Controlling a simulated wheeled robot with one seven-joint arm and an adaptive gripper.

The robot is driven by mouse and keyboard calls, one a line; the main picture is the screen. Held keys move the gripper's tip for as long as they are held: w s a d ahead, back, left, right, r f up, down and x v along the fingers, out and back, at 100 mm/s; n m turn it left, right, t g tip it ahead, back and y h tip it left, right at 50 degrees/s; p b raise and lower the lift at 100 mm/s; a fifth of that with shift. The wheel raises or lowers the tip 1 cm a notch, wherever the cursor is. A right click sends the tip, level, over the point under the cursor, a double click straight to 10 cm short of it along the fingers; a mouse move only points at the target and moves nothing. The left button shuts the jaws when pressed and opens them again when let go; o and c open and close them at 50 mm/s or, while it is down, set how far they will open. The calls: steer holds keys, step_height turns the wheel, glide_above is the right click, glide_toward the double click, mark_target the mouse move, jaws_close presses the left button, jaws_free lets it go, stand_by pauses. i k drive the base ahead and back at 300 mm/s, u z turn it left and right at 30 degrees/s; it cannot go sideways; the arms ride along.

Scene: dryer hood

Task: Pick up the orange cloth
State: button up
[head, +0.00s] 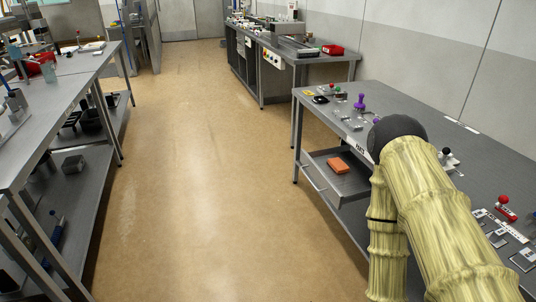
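The orange cloth (338,166) is a small folded rectangle. It lies in the open grey drawer (318,160) under the right-hand workbench, near the drawer's middle. My arm, in a pale yellow ribbed look with a dark joint, fills the lower right of the head view and stands to the right of the drawer. It hides part of the bench and the drawer's right end. My gripper is not in view.
The right bench (400,104) carries purple, red and green-topped items along its edges. A left bench (50,97) with a cluttered lower shelf lines the other side. The tan floor (200,180) between them is clear.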

mark_target(337, 163)
steer(key=u, duration=0.35)
steer(key=i, duration=1.85)
steer(key=z, duration=0.95)
